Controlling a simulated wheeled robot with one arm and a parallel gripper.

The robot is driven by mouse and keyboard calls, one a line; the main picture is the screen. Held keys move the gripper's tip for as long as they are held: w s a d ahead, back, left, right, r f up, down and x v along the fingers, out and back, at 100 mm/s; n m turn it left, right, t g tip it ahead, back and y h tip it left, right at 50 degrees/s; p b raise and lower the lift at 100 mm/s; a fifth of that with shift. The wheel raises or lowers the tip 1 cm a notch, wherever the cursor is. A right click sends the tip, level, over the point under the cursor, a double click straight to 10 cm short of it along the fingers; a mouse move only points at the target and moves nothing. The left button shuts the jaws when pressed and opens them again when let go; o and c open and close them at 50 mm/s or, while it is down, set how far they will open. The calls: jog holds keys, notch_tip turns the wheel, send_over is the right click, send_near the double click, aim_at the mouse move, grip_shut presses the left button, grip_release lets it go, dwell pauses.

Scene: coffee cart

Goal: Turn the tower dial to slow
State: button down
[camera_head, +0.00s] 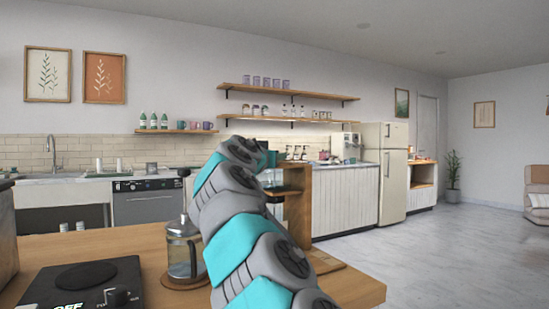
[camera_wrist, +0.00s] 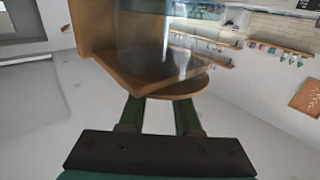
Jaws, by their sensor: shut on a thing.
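The wooden tower (camera_head: 299,205) stands on the near counter, just right of my arm, which covers part of it. In the wrist view the tower's wooden frame (camera_wrist: 92,28) fills the upper left, with a clear glass part (camera_wrist: 150,35) and a rounded wooden shelf (camera_wrist: 185,88). My gripper (camera_wrist: 160,108) reaches up to the shelf, its two dark green fingers slightly apart and their tips at its edge. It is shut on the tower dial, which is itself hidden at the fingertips. The dial's setting cannot be read. In the head view my arm hides the gripper.
A French press (camera_head: 183,250) stands on a round coaster just left of my arm. A black hot plate (camera_head: 75,288) with a knob and an "OFF" label sits at the near left of the wooden counter (camera_head: 350,288). Open floor lies to the right.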

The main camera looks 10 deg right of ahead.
jog(key=c, duration=0.6)
grip_release()
jog(key=shift+s+a, duration=0.1)
jog(key=b+v, duration=0.2)
jog(key=v, duration=0.5)
jog(key=shift+s+a, duration=0.15)
jog(key=shift+s, duration=0.1)
